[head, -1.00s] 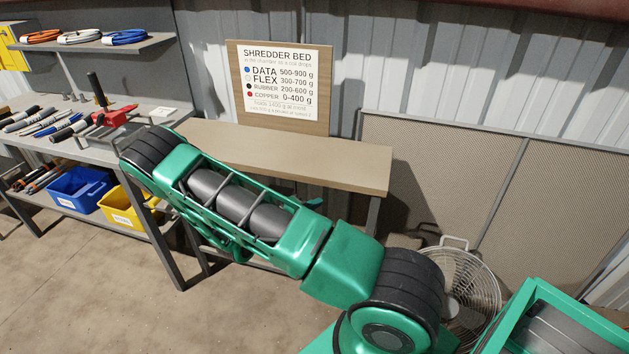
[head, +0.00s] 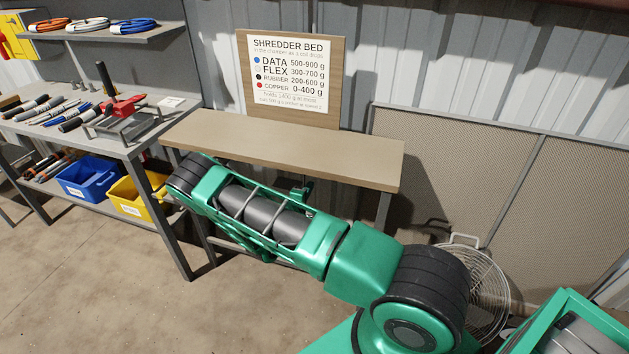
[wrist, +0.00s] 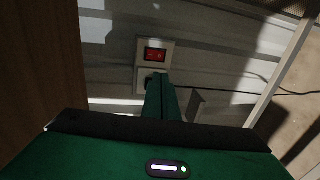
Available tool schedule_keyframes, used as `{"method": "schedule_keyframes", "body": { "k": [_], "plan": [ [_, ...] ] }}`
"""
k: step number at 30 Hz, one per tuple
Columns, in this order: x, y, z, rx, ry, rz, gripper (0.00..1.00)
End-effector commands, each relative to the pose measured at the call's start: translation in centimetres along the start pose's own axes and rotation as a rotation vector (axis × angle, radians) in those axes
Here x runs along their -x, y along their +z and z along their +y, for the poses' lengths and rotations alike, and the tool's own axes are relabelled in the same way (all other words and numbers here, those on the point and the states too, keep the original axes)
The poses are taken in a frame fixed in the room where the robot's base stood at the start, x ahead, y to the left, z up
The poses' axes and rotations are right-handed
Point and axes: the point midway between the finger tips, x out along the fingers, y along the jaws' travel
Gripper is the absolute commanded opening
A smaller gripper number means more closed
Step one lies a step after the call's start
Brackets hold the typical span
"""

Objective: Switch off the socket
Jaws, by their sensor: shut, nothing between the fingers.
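The socket (wrist: 140,66) is a pale plate on the corrugated wall, near the upper middle of the wrist view. A red rocker switch (wrist: 156,55) sits in its upper part; I cannot tell which way it is tipped. A dark plug or outlet shows just below the switch, partly behind my fingers. My gripper (wrist: 158,77) is shut and empty. Its green fingers point at the wall, with the tips just below the switch in the picture. I cannot tell whether they touch the plate. In the head view, my arm hides the socket and most of the gripper.
A wooden bench (head: 285,150) stands against the wall behind my arm. A tool table (head: 150,128) with bins below is at left. A fan (head: 488,290) and a mesh panel (head: 460,170) are at right. A thin cable (wrist: 290,91) crosses the wrist view's right side.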

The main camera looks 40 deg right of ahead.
Motion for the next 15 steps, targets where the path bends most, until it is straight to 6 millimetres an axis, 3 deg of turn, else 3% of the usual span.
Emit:
{"method": "schedule_keyframes", "body": {
  "k": [15],
  "plan": [
    [-8.8, 0.1, 0.0, -0.004, 0.001, -0.002, 0.0]
  ]
}}
